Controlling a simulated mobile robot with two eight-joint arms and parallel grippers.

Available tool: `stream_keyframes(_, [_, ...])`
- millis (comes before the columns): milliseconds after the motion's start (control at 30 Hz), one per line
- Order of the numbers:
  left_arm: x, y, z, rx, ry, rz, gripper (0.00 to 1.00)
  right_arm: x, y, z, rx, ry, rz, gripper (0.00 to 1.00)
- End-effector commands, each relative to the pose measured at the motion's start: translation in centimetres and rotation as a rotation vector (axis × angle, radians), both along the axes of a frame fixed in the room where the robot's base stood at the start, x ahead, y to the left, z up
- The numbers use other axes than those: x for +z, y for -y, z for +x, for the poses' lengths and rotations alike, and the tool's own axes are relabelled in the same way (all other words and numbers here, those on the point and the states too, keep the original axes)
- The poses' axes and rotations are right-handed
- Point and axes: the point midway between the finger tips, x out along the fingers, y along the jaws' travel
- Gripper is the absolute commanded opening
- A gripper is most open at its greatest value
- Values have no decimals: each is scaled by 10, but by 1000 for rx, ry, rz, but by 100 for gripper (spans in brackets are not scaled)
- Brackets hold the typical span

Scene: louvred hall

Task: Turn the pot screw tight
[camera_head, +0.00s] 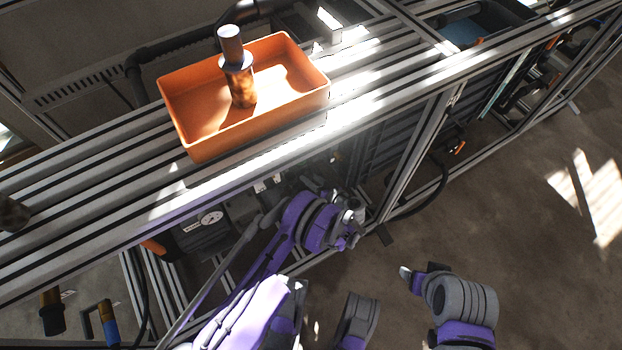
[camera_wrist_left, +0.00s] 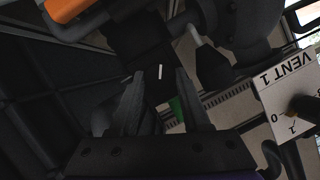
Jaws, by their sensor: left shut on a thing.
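My left gripper (camera_head: 328,192) is below the front edge of the slatted bench in the head view, and its fingers are hard to make out. In the left wrist view the left gripper (camera_wrist_left: 161,98) has its two dark fingers closed around a dark part (camera_wrist_left: 159,73) with a short white line on it. I cannot tell for sure whether this part is the pot screw; its shape is lost in shadow. My right arm (camera_head: 465,302) shows at the lower right, over the floor; its fingers cannot be made out.
An orange tray (camera_head: 190,147) with a metal cylinder (camera_head: 242,87) in it stands on the slatted bench (camera_head: 110,185). A gauge (camera_head: 210,218) sits under the bench. A white VENT 1 plate (camera_wrist_left: 287,91) is close on the right of the wrist view. Open floor (camera_head: 530,260) lies right.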

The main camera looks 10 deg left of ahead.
Motion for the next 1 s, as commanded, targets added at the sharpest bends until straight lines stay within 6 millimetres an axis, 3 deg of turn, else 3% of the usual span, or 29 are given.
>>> stream_keyframes(533, [0, 1, 0, 0, -24, 24, 0, 0, 0, 0, 0, 0, 0, 68])
stream_keyframes(567, [0, 1, 0, -1, -24, 23, 49, 0, 0, 0, 0, 0, 0, 68])
stream_keyframes(700, [0, 1, 0, -1, -24, 23, 74, 0, 0, 0, 0, 0, 0, 68])
stream_keyframes(1000, [0, 1, 0, -1, -24, 23, 77, 0, 0, 0, 0, 0, 0, 68])
